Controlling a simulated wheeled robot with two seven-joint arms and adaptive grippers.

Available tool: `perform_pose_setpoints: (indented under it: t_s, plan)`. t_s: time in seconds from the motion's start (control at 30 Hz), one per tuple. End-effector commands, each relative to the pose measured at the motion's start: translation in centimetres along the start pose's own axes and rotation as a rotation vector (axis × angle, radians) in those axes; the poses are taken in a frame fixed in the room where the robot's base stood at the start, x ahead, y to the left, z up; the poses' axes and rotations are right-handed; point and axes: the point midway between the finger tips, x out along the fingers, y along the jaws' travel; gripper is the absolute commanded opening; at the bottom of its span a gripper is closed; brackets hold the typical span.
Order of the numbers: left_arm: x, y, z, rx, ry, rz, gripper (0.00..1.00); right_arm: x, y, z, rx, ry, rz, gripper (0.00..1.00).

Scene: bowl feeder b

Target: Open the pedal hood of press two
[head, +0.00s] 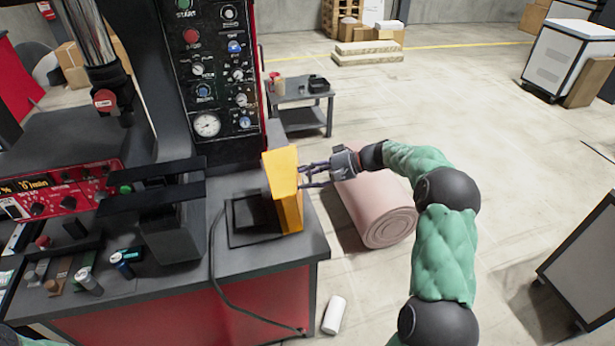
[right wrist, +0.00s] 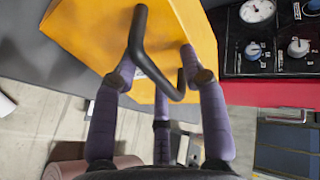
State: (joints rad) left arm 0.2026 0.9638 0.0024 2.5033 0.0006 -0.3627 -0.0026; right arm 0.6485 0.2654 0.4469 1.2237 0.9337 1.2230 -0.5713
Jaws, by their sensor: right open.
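The yellow pedal hood (head: 288,190) of the press stands steeply at the right end of the grey bench top, beside a dark pedal base (head: 250,215) that lies uncovered to its left. In the right wrist view the hood (right wrist: 188,30) fills the top, with a bent black handle (right wrist: 137,40) on its face. My right gripper (head: 312,174) is at the hood's right side. Its purple fingers (right wrist: 160,90) are open, spread on both sides of the handle, close to the hood. Whether they touch is unclear. My left gripper is not in view.
The black control panel (head: 215,75) rises behind the hood. A black cable (head: 232,290) runs over the bench's front edge (head: 160,305). A pink roll (head: 378,215) and a white cylinder (head: 334,315) lie on the floor. A grey cart (head: 300,110) stands behind.

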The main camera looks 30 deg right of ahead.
Motion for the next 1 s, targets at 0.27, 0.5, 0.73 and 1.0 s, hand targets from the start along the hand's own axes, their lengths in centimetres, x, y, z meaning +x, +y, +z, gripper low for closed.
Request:
perform_pose_setpoints:
  t_s: [0.27, 0.5, 0.73, 1.0]
  plan:
    - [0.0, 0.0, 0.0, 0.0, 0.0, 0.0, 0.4, -5.6, -0.1, -0.1, -0.004, 0.008, 0.002, 0.43]
    - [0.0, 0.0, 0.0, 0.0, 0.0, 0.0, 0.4, -9.4, -0.1, 0.0, -0.004, 0.004, 0.001, 0.43]
    - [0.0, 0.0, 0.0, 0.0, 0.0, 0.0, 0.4, -10.8, -0.1, 0.0, -0.003, 0.001, 0.001, 0.43]
    - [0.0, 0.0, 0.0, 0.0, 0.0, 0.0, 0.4, -10.9, -0.1, 0.0, -0.003, 0.001, 0.001, 0.37]
